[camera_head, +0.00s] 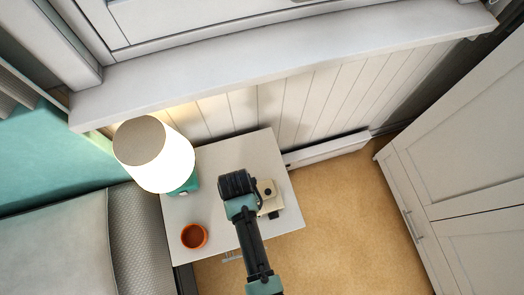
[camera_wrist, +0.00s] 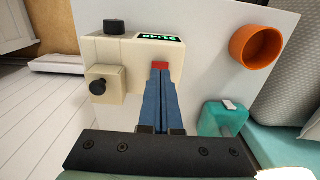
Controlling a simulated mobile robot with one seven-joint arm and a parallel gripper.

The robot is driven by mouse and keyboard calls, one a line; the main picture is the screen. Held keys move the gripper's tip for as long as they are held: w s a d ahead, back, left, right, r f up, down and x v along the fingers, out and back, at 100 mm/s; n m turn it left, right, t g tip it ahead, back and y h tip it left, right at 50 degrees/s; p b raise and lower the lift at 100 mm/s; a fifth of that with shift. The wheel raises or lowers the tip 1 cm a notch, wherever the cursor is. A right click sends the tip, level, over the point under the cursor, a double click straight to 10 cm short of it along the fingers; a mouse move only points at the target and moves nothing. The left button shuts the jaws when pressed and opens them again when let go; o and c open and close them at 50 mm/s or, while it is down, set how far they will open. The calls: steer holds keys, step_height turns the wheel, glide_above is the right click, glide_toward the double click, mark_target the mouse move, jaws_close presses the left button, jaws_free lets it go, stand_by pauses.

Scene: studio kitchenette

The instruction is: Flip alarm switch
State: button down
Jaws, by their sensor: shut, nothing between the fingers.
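The alarm clock is a cream box (camera_wrist: 134,50) with a green lit display (camera_wrist: 161,38), a black knob on top and another black knob (camera_wrist: 99,87) on a small side block. In the head view the clock (camera_head: 270,197) stands on the nightstand, partly hidden by my arm. My gripper (camera_wrist: 160,72) is shut and empty, its blue fingers pointing at the clock face below the display. A small red piece (camera_wrist: 160,65) shows right at the fingertips; I cannot tell whether they touch it. In the head view my gripper (camera_head: 240,188) is over the nightstand, its fingers hidden.
The white nightstand (camera_head: 225,155) also holds a lit lamp (camera_head: 165,160) with a teal base (camera_wrist: 222,118) and an orange cup (camera_head: 194,236). A bed (camera_head: 60,245) is at the left, a windowsill (camera_head: 280,58) behind, a white cabinet (camera_head: 460,150) at the right. The floor (camera_head: 345,210) between is clear.

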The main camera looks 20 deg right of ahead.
steer(key=shift+f+b, duration=0.65)
steer(key=shift+f, duration=0.25)
stand_by(0.8)
steer(key=shift+r, duration=0.15)
step_height(320, 180, up, 7)
steer(key=p, duration=0.7)
steer(key=shift+p, duration=0.4)
